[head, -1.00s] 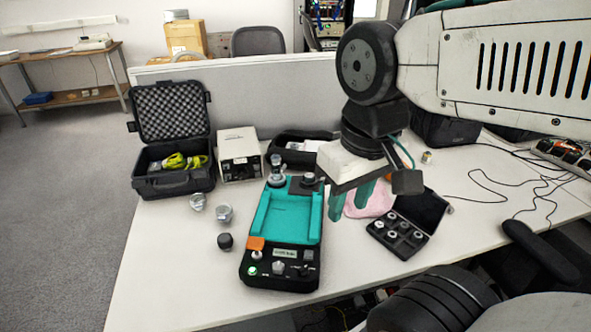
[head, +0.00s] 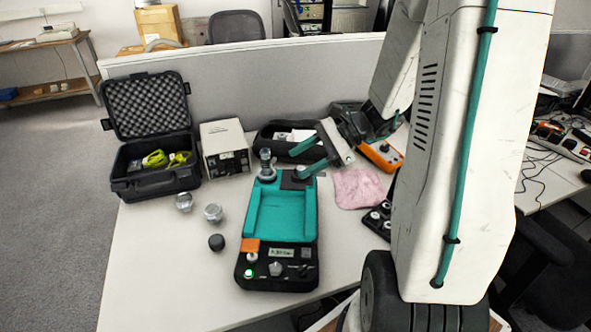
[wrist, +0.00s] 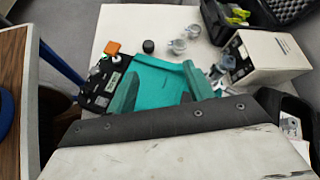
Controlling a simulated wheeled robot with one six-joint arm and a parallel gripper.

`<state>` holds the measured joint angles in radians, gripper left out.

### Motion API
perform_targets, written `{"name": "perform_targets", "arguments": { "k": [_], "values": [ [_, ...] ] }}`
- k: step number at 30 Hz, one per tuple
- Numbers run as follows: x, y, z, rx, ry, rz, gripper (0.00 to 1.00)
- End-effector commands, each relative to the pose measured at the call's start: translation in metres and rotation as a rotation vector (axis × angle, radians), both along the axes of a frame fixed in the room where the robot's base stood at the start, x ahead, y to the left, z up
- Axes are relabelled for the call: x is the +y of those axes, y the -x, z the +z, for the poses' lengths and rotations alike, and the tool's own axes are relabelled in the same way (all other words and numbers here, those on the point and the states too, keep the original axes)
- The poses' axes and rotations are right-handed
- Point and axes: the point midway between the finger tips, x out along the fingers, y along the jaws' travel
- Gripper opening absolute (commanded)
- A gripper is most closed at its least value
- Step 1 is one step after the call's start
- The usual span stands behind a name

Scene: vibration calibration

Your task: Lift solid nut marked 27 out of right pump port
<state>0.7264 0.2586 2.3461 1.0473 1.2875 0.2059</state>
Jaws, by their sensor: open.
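The pump unit (head: 245,262) stands on the table, a black base with a teal tray (head: 280,214). It also shows in the wrist view (wrist: 158,75). A silver fitting stands upright on its left port (head: 266,166). The right port's dark block (head: 294,184) is at the tray's back right corner. My gripper (head: 298,162) is open, its teal fingers spread, in front of or above that corner. It looks tilted, reaching in from the right. In the wrist view the open fingers (wrist: 160,86) frame the teal tray. The nut in the right port is hidden or too small to tell.
Two silver fittings (head: 185,202) (head: 214,212) and a dark cap (head: 216,242) lie left of the pump. A white box (head: 224,148) and an open black case (head: 150,165) stand behind left. A pink cloth (head: 358,189) and a part-hidden nut case (head: 376,219) lie right.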

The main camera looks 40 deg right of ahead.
Motion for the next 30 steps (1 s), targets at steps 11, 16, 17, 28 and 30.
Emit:
{"name": "perform_targets", "arguments": {
  "k": [11,16,17,28,30],
  "values": [
    [-0.113,-0.020,-0.084,0.115,-0.329,-0.545,0.52],
    [-0.115,-0.028,-0.093,0.121,-0.351,-0.581,0.52],
    [-0.113,-0.031,-0.094,0.121,-0.351,-0.581,0.52],
    [-0.080,-0.067,-0.105,0.121,-0.349,-0.576,0.52],
    [-0.075,-0.073,-0.107,0.120,-0.349,-0.576,0.52]
  ]
}}
